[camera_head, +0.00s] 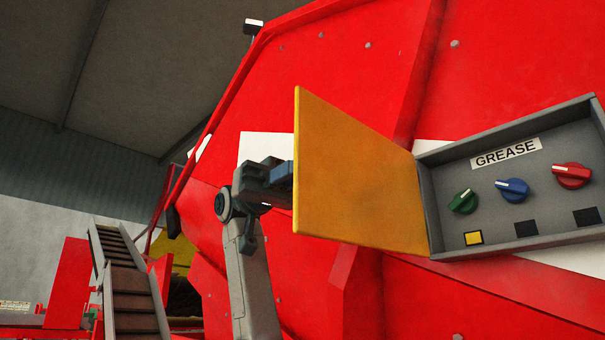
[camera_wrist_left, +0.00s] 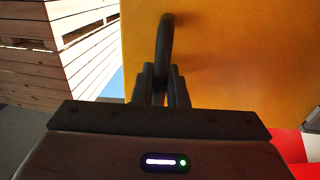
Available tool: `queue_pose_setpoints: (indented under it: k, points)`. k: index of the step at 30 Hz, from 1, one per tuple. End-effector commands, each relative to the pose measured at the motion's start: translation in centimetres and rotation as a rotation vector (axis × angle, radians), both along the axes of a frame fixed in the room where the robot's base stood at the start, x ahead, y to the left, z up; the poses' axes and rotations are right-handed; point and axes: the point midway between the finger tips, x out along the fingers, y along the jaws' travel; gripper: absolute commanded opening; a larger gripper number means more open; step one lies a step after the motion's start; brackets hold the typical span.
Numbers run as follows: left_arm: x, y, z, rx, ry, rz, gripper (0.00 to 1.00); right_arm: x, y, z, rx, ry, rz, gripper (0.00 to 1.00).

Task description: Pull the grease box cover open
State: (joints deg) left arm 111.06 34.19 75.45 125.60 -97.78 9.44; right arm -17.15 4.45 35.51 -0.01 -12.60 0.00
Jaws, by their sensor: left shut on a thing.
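The grease box (camera_head: 430,215) is a grey open box on the red machine, with a GREASE label (camera_head: 506,153) and green, blue and red knobs inside. Its yellow cover (camera_head: 350,180) stands swung open at the box's left side. My left gripper (camera_head: 285,180) is at the cover's outer left side, its tips partly hidden behind the cover. In the left wrist view my left gripper (camera_wrist_left: 164,88) is shut on the dark curved handle (camera_wrist_left: 165,45) of the yellow cover (camera_wrist_left: 240,50). My right gripper is not in view.
The large red machine (camera_head: 340,50) fills the right and middle. A conveyor (camera_head: 130,285) stands at the lower left. In the left wrist view, stacked wooden crates (camera_wrist_left: 55,65) are at the left, with grey floor (camera_wrist_left: 25,130) below.

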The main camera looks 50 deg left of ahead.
Motion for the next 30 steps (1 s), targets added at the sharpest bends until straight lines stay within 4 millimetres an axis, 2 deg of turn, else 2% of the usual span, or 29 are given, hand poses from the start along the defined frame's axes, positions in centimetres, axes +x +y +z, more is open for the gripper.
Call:
queue_pose_setpoints:
  k: [14,15,17,26,30]
  points:
    - [0.0,0.0,0.0,0.001,0.000,0.004,0.00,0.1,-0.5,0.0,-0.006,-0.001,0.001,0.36]
    - [0.0,0.0,0.0,0.001,0.000,0.004,0.20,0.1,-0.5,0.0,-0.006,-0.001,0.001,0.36]
    - [0.0,0.0,0.0,0.000,0.000,0.004,0.30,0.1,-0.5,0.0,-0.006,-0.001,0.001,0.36]
    - [0.0,0.1,0.0,-0.001,0.000,0.004,0.30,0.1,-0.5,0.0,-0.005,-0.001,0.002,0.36]
    - [0.0,1.5,-0.1,-0.001,0.000,0.006,0.30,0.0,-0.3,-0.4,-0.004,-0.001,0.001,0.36]
